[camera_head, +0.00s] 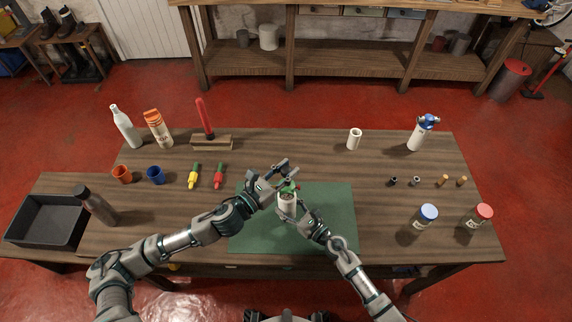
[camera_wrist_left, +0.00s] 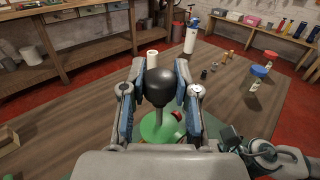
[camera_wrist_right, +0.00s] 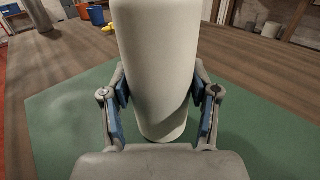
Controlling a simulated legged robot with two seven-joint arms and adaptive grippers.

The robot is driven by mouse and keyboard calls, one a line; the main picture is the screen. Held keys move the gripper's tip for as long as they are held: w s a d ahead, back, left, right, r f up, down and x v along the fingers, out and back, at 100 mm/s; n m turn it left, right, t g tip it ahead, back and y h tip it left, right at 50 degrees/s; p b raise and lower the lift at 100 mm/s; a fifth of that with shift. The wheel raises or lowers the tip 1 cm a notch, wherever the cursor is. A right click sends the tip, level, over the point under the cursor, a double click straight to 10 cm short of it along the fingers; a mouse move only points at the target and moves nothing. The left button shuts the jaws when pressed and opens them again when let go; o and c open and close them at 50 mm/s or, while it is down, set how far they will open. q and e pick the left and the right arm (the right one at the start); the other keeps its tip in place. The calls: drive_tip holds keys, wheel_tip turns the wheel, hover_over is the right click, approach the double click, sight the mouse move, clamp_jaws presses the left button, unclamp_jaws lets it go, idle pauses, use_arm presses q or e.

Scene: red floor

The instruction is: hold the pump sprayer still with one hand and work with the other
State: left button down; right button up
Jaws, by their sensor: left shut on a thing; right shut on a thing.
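The pump sprayer has a white body (camera_head: 287,203) and a green top (camera_head: 289,187), and stands over the green mat (camera_head: 335,225). In the left wrist view its black pump knob (camera_wrist_left: 160,86) sits between the finger pads, above the green top (camera_wrist_left: 158,128). My left gripper (camera_head: 281,172) is shut on that knob, from above and left. My right gripper (camera_head: 288,208) is shut on the white body, low down. The right wrist view shows the body (camera_wrist_right: 158,65) upright between both fingers. The arms partly hide the sprayer in the head view.
A grey tray (camera_head: 22,238) and dark bottle (camera_head: 96,205) are at left. A blue-topped white bottle (camera_head: 418,137), small fittings and two jars (camera_head: 424,221) are at right. The mat's right part is clear.

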use_arm(q)
wheel_tip(320, 180, down, 4)
drive_tip(key=shift+a+f, duration=0.1)
drive_tip(key=shift+f, duration=0.05)
drive_tip(key=c, duration=0.8)
unclamp_jaws()
drive_tip(key=shift+f, duration=0.1)
drive_tip(key=v, duration=1.2)
